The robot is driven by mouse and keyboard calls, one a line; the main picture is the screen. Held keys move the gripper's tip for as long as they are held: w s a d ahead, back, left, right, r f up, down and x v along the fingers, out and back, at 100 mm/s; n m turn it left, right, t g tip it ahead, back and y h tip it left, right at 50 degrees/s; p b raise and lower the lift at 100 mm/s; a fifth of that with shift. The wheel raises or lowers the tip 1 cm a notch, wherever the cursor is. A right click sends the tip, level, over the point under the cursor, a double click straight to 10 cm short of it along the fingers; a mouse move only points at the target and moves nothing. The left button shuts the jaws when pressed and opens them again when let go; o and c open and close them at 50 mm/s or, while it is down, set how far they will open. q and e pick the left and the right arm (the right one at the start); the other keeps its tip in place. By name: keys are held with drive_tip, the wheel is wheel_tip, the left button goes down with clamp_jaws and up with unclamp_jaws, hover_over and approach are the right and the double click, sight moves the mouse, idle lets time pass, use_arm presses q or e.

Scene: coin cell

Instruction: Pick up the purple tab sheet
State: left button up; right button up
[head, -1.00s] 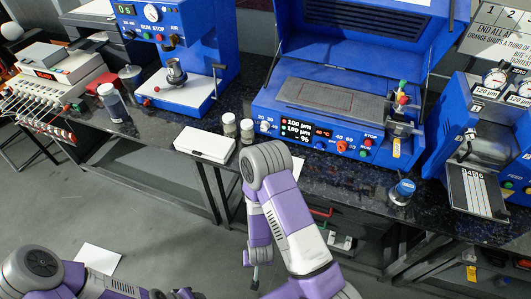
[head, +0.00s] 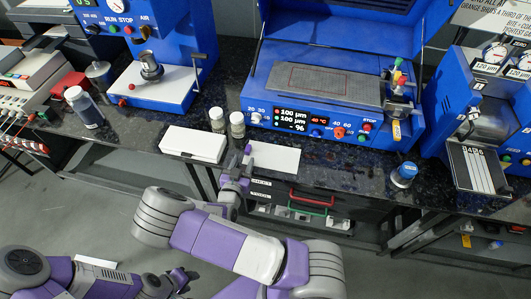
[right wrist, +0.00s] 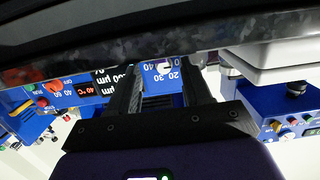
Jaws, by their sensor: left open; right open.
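A white sheet (head: 273,159) lies at the bench's front edge, right of the glass vials. A small purple piece (head: 248,149) shows at its left end; it looks like the tab, though its join to the sheet is hard to make out. My right gripper (head: 238,165) is at the bench edge beside the purple piece, partly covering the sheet's left end. In the right wrist view its two dark fingers (right wrist: 166,82) stand apart with nothing seen between them but the blue machine behind. My left gripper (head: 184,277) is open and empty, low at the left, away from the bench.
A white box (head: 193,144) and two vials (head: 227,122) stand left of the sheet. The blue heated machine (head: 330,118) is behind it. A blue-capped jar (head: 403,174) stands to the right. Drawers with red and green handles (head: 311,202) lie below the bench edge.

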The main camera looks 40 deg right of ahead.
sight(247, 152)
drive_tip(key=x, duration=0.5)
drive_tip(key=shift+w+d+b, duration=0.1)
drive_tip(key=shift+d+b, duration=0.05)
drive_tip(key=shift+b, duration=0.25)
drive_tip(key=shift+r, duration=0.1)
drive_tip(key=shift+c, duration=0.5)
clamp_jaws()
